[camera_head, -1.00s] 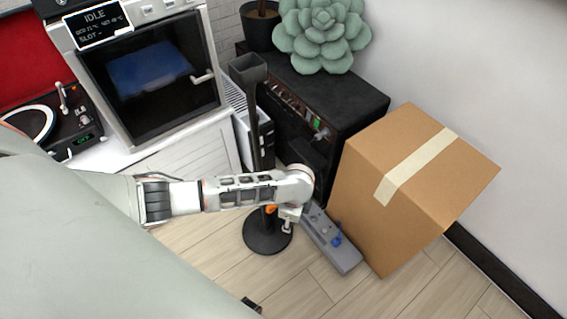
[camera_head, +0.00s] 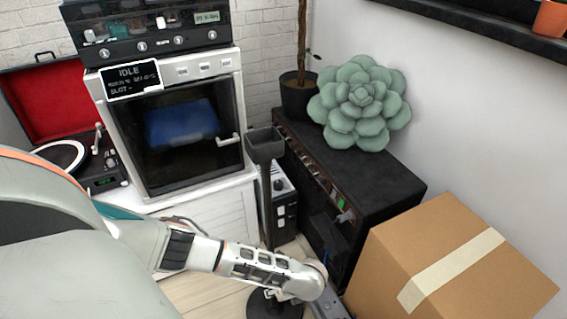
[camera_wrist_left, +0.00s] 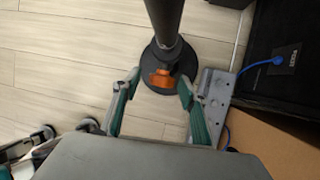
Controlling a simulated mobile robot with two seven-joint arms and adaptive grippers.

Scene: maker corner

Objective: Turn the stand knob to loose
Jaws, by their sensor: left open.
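The stand is a dark grey pole with a square cup on top (camera_head: 265,145) and a round black base (camera_wrist_left: 150,52). Its orange knob (camera_wrist_left: 162,79) sits low on the pole in the left wrist view. My left gripper (camera_wrist_left: 159,84) is open, with one finger on each side of the knob. Gaps show between the fingers and the knob, so it is not gripped. In the head view my left arm crosses in front of the lower pole. It hides the knob there, and the gripper (camera_head: 288,296) is hard to make out. My right gripper is not in view.
A grey pedal-like box (camera_wrist_left: 213,88) with a blue cable lies right beside the right finger. A cardboard box (camera_head: 420,250) and a black amplifier (camera_head: 365,185) stand right of the pole. A white cabinet with an oven-like machine (camera_head: 175,130) is behind on the left.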

